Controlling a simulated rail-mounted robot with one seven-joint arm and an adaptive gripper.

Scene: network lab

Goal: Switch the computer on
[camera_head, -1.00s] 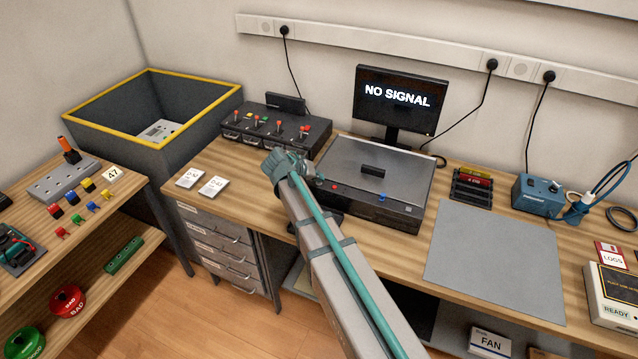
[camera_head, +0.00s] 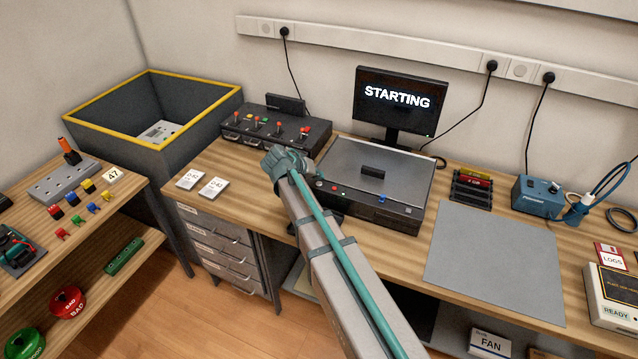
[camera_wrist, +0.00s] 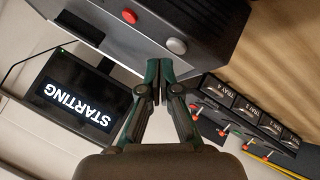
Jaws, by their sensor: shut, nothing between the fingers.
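The computer is a flat grey box (camera_head: 350,166) on the bench, with small buttons and ports along its dark front. The monitor (camera_head: 387,117) behind it reads "STARTING". In the wrist view the computer front (camera_wrist: 205,20) shows a pale round button (camera_wrist: 176,46) and a red one (camera_wrist: 130,16); the monitor (camera_wrist: 80,95) appears upside down. My gripper (camera_wrist: 158,82) is shut and empty, its tips just short of the pale button with a small apparent gap. In the head view my gripper (camera_head: 272,160) is left of the computer's front corner; its tips are hard to make out.
A black tray unit with coloured switches (camera_head: 278,130) stands close behind my gripper. Two white cards (camera_head: 213,187) lie to the left. A grey mat (camera_head: 490,255) lies right of the computer. A dark bin with a yellow rim (camera_head: 180,75) stands at left.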

